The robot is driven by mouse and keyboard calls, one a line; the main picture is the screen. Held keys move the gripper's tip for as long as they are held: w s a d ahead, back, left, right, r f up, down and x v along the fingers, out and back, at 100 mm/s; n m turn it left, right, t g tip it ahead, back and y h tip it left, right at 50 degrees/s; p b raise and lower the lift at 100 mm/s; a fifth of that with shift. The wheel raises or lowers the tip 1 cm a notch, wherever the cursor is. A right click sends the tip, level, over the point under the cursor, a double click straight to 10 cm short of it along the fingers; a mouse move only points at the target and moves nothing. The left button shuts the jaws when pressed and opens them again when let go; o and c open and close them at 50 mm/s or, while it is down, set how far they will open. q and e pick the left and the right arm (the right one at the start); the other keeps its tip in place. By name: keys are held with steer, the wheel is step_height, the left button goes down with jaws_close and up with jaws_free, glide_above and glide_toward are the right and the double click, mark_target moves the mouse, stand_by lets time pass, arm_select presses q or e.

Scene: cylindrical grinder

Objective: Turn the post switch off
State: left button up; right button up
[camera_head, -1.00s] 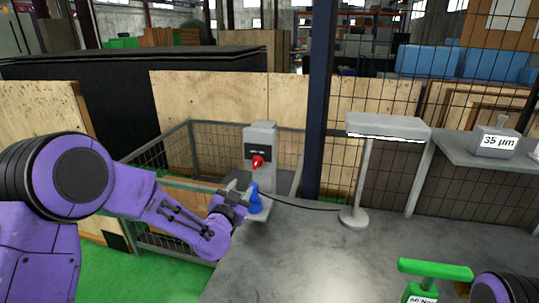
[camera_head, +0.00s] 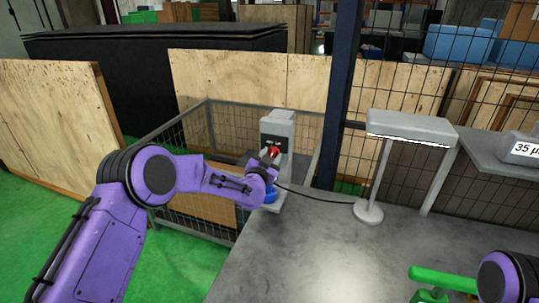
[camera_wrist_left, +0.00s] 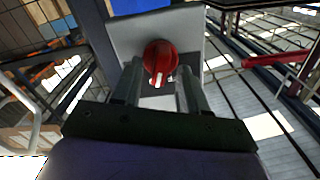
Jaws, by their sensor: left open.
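The post switch is a red rotary knob (camera_head: 273,151) on the front of a grey post (camera_head: 277,125) at the back edge of the grey table. In the left wrist view the round red knob (camera_wrist_left: 160,58) has a white mark at its lower side. My left gripper (camera_head: 270,162) is right in front of the knob and hides part of it. In the left wrist view my left gripper (camera_wrist_left: 160,88) is open, with one finger on each side below the knob. Contact with the knob cannot be told. My right gripper is out of view.
A blue object (camera_head: 270,195) sits at the post's foot, partly hidden by my arm. A lamp (camera_head: 368,210) stands right of it, with a black cable between. A wire-mesh bin (camera_head: 185,140) is at the left.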

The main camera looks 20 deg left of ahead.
arm_select(q)
steer(key=shift+s+r, duration=0.1)
steer(key=shift+s, duration=0.05)
jaws_close()
steer(key=shift+f, duration=0.2)
